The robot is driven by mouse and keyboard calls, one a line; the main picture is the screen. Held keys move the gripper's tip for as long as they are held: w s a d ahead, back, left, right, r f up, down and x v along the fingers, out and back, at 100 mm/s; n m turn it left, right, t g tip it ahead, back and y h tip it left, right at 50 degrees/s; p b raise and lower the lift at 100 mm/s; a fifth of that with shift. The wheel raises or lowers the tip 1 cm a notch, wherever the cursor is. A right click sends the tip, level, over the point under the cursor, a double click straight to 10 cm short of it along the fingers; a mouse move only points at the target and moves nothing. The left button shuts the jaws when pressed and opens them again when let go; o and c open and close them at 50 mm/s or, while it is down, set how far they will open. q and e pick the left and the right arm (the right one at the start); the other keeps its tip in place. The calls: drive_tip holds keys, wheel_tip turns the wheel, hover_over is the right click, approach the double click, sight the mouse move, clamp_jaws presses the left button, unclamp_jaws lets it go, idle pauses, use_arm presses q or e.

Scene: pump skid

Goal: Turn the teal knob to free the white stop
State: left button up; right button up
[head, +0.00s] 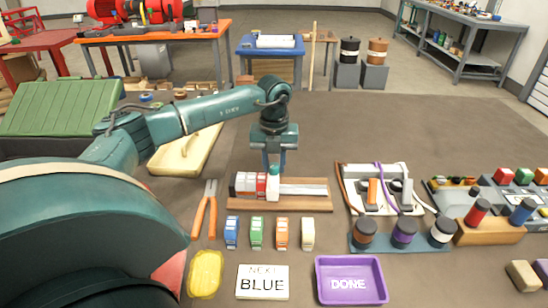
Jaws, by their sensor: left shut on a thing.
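A wooden base (305,205) carries a pale grey rail (305,190) in the middle of the table. Several grey, white and red blocks (250,184) stand in a row on the left part of the rail. The white stop (273,190) stands just right of the red block, with the teal knob (273,171) on its top. My left gripper (274,166) points straight down from above and is shut on the teal knob; the fingers partly hide it. I cannot tell how far the knob is turned. The right gripper is not in view.
Blue (232,232), green (257,232), orange (281,232) and cream (307,233) blocks stand in front. A "NEXT BLUE" card (262,282) and a purple DONE tray (350,280) lie nearer. Orange-handled pliers (206,208) lie left; a cable board (383,190) is right.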

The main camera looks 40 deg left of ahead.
sight(274, 165)
use_arm(q)
drive_tip(key=n+p, duration=0.1)
drive_tip(key=n, duration=0.1)
drive_tip(key=shift+r+n, duration=0.15)
drive_tip(key=shift+n, duration=0.25)
drive_tip(key=n+p, duration=0.2)
drive_tip(key=n, duration=0.2)
drive_tip(key=shift+n, duration=0.6)
drive_tip(key=shift+w+n+p, duration=0.1)
drive_tip(key=shift+n+p, duration=0.25)
drive_tip(key=shift+n, duration=0.05)
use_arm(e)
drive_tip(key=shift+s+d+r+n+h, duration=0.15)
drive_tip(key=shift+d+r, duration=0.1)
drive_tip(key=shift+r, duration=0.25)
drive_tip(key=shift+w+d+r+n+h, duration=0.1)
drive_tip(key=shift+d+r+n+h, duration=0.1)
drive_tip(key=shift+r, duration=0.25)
use_arm(q)
drive_tip(key=o, duration=1)
wheel_tip(274, 165, up, 13)
drive_tip(key=shift+b, duration=0.35)
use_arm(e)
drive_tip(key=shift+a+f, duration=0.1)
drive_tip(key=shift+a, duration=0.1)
